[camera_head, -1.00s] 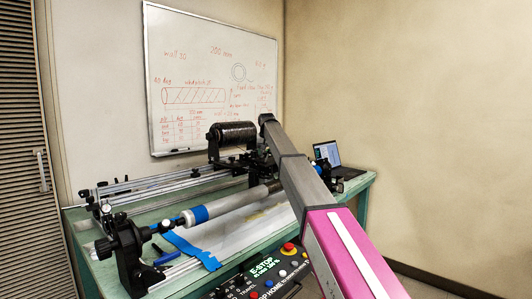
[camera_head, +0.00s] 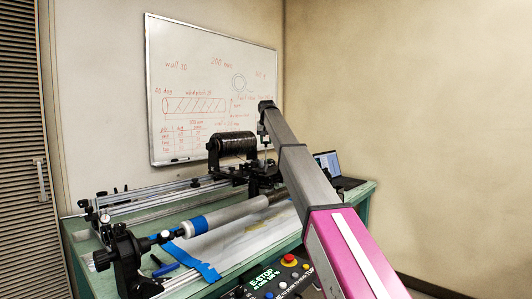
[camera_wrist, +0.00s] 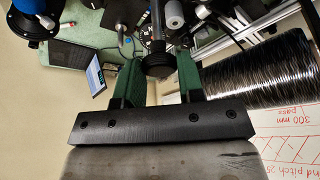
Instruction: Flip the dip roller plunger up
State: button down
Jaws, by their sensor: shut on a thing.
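In the wrist view my gripper (camera_wrist: 159,62) has its two green-padded fingers on either side of a round black knob (camera_wrist: 158,67), and it is shut on this knob. I take the knob to be the dip roller plunger; its lower part runs back toward the machine among dark parts. In the head view the dark end of my arm (camera_head: 266,112) rises above the machine's far end, by the black tow spool (camera_head: 232,145). The fingers and the plunger are hard to make out there, so whether the plunger stands upright or tilted is unclear.
The winding machine with its grey mandrel (camera_head: 225,217) fills the green table (camera_head: 305,230). An open laptop (camera_head: 328,163) stands at the back right. A control panel with a red button (camera_head: 289,260) is at the front.

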jog(key=shift+r, duration=0.25)
jog(key=c, duration=0.8)
grip_release()
jog(key=shift+o, duration=0.2)
jog(key=shift+r, duration=0.1)
jog(key=v, duration=1)
jog(key=shift+s+r, duration=0.2)
jog(key=shift+r, duration=0.05)
